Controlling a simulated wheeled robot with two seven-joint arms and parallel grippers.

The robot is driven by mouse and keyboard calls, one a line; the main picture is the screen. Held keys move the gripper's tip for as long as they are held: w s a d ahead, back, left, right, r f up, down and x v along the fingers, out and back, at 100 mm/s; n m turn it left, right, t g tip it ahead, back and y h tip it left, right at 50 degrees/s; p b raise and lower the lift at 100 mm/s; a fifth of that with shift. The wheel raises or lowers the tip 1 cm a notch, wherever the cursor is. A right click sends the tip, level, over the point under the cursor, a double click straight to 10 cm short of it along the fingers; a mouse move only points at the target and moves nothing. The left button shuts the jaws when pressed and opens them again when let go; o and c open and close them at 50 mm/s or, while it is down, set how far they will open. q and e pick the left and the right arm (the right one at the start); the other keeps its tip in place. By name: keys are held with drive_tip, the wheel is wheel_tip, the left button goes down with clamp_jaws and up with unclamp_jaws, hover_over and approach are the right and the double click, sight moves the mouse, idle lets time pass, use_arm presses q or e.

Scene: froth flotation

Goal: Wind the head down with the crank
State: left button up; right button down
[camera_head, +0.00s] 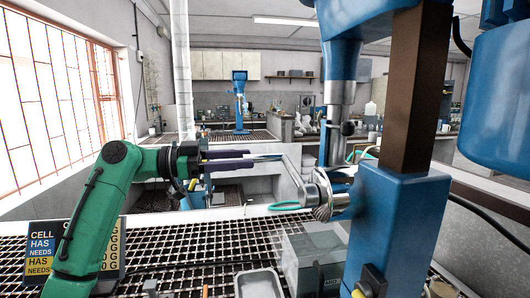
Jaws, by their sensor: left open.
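The flotation machine's blue head (343,18) hangs over the bench at the upper middle, with a metal shaft (334,95) running down from it. It is carried by a dark square column (416,90) in a blue housing (398,225). A metallic part that looks like the crank (323,195) sticks out from the left of that housing. My left gripper (268,158), on the green arm, is open and points right. Its fingers are up and left of the crank, with a gap between them, and it appears empty. My right gripper is not in view.
A grated bench top (190,262) spans the front. A grey box (308,262) and a shallow metal tray (258,284) stand near the housing. A lettered sign (108,250) stands at the left. A large blue cylinder (500,95) hangs at the right.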

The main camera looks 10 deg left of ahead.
sight(280, 156)
use_arm(q)
drive_tip(key=p+x, duration=0.1)
drive_tip(key=x, duration=0.4)
drive_tip(key=shift+w+d+r, duration=0.1)
drive_tip(key=shift+d, duration=0.35)
drive_tip(key=shift+w, duration=0.1)
clamp_jaws()
drive_tip(key=shift+a, duration=0.1)
idle(0.7)
